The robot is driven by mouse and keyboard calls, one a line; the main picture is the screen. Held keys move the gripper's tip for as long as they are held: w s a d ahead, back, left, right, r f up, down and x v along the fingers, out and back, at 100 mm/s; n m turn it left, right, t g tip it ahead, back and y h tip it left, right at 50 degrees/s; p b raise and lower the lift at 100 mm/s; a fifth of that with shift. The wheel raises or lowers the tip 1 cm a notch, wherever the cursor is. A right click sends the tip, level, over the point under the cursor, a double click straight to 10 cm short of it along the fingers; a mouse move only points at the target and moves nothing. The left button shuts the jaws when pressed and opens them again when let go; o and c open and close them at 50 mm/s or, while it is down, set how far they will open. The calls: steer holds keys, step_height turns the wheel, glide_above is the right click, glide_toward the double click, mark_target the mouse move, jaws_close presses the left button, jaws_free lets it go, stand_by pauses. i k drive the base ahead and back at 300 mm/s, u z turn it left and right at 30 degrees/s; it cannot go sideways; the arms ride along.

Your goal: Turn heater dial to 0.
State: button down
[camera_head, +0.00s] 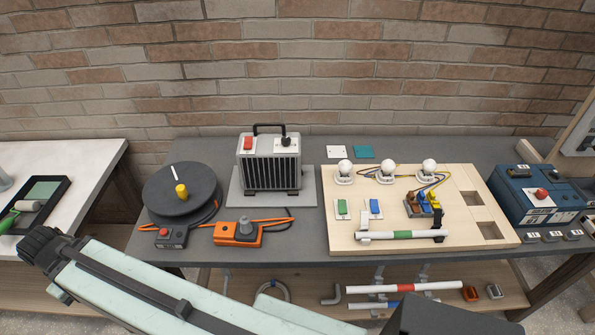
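The heater (269,165) stands upright on a grey plate on the grey workbench, left of the middle. It is a light box with a dark grille and a black carry handle. The black dial (286,142) is on its top at the right; its pointer and numbers are too small to read. A red switch (248,143) is on its top at the left. My pale green arm crosses the lower left in front of the bench, apart from the heater. No gripper fingers can be made out.
A wooden board (345,222) with bulbs and switches is right. A blue box (540,194) stands far right. Brick wall behind.

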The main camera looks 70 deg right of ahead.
mark_target(285, 140)
steer(key=k, duration=1.05)
steer(key=u, duration=1.9)
steer(key=i, duration=1.65)
steer(key=z, duration=4.2)
steer(key=i, duration=1.05)
steer(key=z, duration=0.05)
